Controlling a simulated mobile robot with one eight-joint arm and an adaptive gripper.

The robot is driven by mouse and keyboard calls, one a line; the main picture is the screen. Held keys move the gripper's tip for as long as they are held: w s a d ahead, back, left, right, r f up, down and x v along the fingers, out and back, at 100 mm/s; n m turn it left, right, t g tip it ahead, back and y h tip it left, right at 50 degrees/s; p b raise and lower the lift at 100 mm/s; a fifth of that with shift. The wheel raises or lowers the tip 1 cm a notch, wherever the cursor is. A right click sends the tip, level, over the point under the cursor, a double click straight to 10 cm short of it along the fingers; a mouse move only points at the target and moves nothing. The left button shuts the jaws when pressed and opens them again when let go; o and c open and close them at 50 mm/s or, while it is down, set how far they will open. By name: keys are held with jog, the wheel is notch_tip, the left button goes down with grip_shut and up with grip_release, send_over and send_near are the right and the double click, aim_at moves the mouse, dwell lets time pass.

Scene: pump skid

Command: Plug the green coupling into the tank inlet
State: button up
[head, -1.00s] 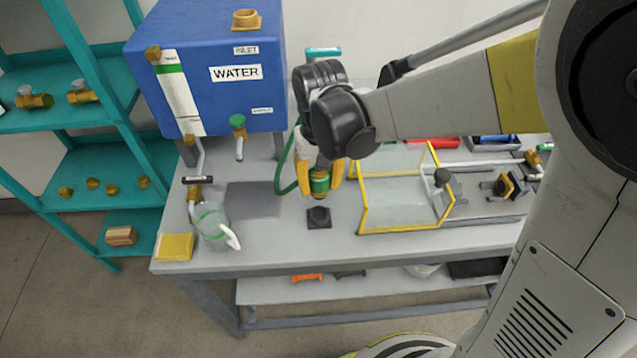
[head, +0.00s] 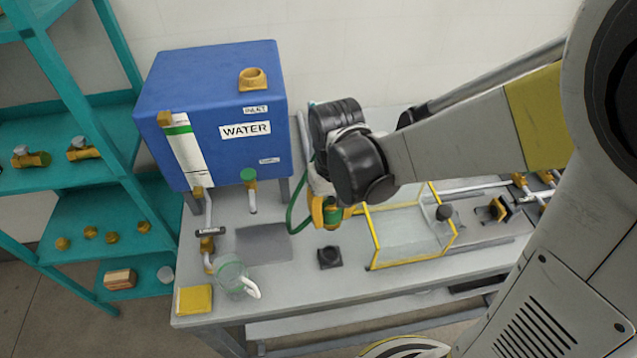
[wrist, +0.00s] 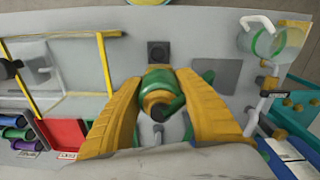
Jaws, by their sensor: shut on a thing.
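My gripper (head: 331,212) is shut on the green coupling (head: 332,216), a brass and green fitting on a green hose (head: 291,212). In the wrist view the coupling (wrist: 158,88) sits between the two yellow fingers. It is held above the bench, clear of the small black holder (head: 330,257). The tank inlet (head: 253,79) is a brass fitting on top of the blue water tank (head: 205,95), under which an INLET label shows. The inlet is up and to the left of my gripper in the head view.
A yellow-framed clear box (head: 410,240) stands just right of the gripper. A glass jug (head: 232,275) and a yellow sponge (head: 194,299) are at the bench's front left. A green-handled tap (head: 249,178) juts from the tank front. Teal shelves (head: 85,190) stand at the left.

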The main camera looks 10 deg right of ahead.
jog(key=w+a+r+p, duration=0.2)
jog(key=r+p, duration=0.7)
jog(key=r, duration=0.2)
jog(key=w+a+r+p, duration=0.2)
jog(key=r+p, duration=0.7)
jog(key=r, duration=0.1)
jog(key=w+a+r+p, duration=0.1)
jog(key=a+r+p, duration=0.1)
jog(key=r+p, duration=0.75)
jog(key=w+a+b, duration=0.1)
jog(key=w+a, duration=0.2)
jog(key=w, duration=0.7)
jog(key=w+a+r+b, duration=0.1)
jog(key=w+a+b, duration=0.1)
jog(key=w, duration=0.8)
jog(key=shift+a+r, duration=0.25)
jog(key=shift+a, duration=0.35)
jog(key=shift+d, duration=0.1)
